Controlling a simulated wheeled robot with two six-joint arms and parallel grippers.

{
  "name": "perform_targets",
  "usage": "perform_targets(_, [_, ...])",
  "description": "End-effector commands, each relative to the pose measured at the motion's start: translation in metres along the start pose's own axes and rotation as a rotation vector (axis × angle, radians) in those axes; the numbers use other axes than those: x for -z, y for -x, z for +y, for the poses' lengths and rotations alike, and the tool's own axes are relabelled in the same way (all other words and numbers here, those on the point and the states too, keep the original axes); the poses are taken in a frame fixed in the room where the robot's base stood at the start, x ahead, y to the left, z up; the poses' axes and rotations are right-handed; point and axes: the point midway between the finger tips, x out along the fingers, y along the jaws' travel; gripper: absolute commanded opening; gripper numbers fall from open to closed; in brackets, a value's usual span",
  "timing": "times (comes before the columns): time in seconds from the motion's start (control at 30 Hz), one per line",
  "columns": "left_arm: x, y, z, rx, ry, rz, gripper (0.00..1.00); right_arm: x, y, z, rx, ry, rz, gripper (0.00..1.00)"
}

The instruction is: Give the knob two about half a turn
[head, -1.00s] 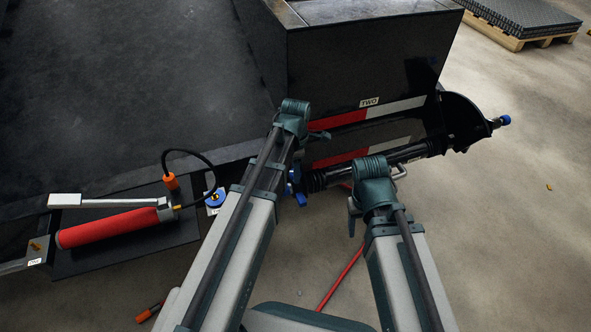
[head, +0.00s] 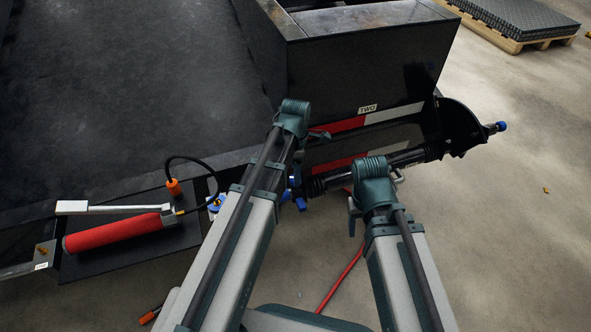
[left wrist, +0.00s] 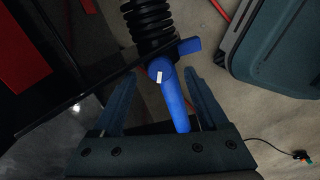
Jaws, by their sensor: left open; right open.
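The TWO label (head: 367,108) is on the dark box above the red-and-white stripe. A blue T-shaped handle (left wrist: 172,96) with a small white mark sits at the end of a black ribbed sleeve (left wrist: 150,22). In the head view a blue part (head: 300,203) shows beside my left arm. My left gripper (left wrist: 160,74) is open, with the handle's stem between its fingers; I cannot tell whether they touch it. In the head view it is mostly hidden behind the arm. My right gripper (head: 355,215) is open, partly hidden below its arm, apart from the handle.
A red cylinder pump (head: 115,232) with a hose lies on a dark ledge at left. Another blue knob (head: 216,201) is partly hidden by my left arm. A blue tip (head: 501,126) ends the bar at right. A red hose (head: 340,280) crosses the floor; right floor is open.

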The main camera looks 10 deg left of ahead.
Motion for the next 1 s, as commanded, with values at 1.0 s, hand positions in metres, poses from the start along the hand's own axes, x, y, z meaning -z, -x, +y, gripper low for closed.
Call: perform_targets(1.0, [0.000,0.108,0.000,0.000,0.000,0.000,0.77,-0.006,0.108,0.009,0.013,-0.003,-0.001,0.60])
